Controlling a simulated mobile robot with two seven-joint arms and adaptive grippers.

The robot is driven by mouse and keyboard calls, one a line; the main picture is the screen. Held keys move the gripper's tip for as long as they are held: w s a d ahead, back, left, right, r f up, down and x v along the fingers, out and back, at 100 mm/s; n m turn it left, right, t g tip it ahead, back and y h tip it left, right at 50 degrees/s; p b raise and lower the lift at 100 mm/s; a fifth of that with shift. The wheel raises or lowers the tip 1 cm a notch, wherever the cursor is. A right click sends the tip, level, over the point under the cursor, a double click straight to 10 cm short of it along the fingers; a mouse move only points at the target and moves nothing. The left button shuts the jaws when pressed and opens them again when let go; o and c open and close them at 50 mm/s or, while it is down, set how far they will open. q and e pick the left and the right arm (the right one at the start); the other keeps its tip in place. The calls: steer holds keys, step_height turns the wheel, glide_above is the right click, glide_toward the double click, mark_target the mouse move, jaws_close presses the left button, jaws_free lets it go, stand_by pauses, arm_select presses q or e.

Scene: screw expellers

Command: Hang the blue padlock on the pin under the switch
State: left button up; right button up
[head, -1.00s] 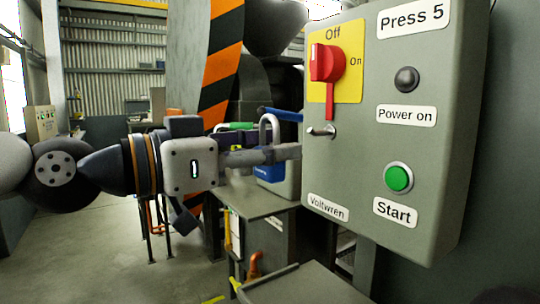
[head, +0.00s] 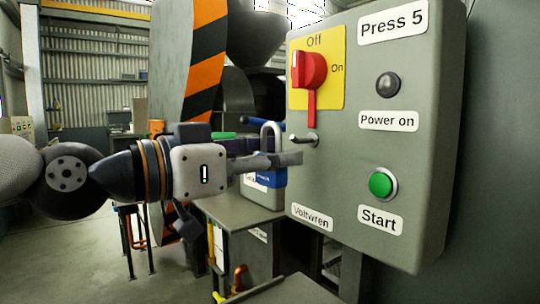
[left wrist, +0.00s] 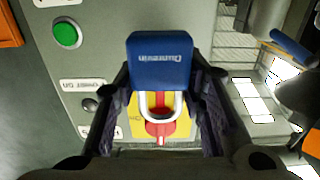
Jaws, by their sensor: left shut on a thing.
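The blue padlock (head: 268,179) is held upright in my left gripper (head: 282,159), its silver shackle standing above the fingers. In the left wrist view the padlock's blue body (left wrist: 160,60) sits between both fingers of my left gripper (left wrist: 162,80), with the shackle pointing toward the red switch (left wrist: 160,128). In the head view the metal pin (head: 303,139) sticks out of the panel below the red switch handle (head: 310,72). The shackle is left of the pin with a gap showing in this view. The pin cannot be made out in the left wrist view. My right gripper is not in view.
The grey switch box (head: 345,190) carries a green Start button (head: 381,184) and a dark power lamp (head: 387,85). A grey bench (head: 235,212) with a light container (head: 273,196) stands behind and below the gripper. An orange-and-black striped guard (head: 205,60) rises behind the arm.

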mark_target(313, 151)
arm_select(q)
steer(key=shift+w+d, duration=0.15)
steer(key=shift+d, duration=0.05)
steer(key=shift+d, duration=0.1)
stand_by(0.4)
steer(key=shift+x, duration=1.15)
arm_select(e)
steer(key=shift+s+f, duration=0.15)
arm_select(q)
steer(key=shift+w, duration=0.1)
steer(key=shift+b+x, duration=0.3)
steer(key=shift+x, duration=0.75)
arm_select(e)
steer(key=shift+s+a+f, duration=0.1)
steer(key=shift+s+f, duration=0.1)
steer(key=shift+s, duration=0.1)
arm_select(q)
steer(key=shift+r, duration=0.2)
steer(key=shift+d+f, duration=0.1)
steer(key=shift+f, duration=0.2)
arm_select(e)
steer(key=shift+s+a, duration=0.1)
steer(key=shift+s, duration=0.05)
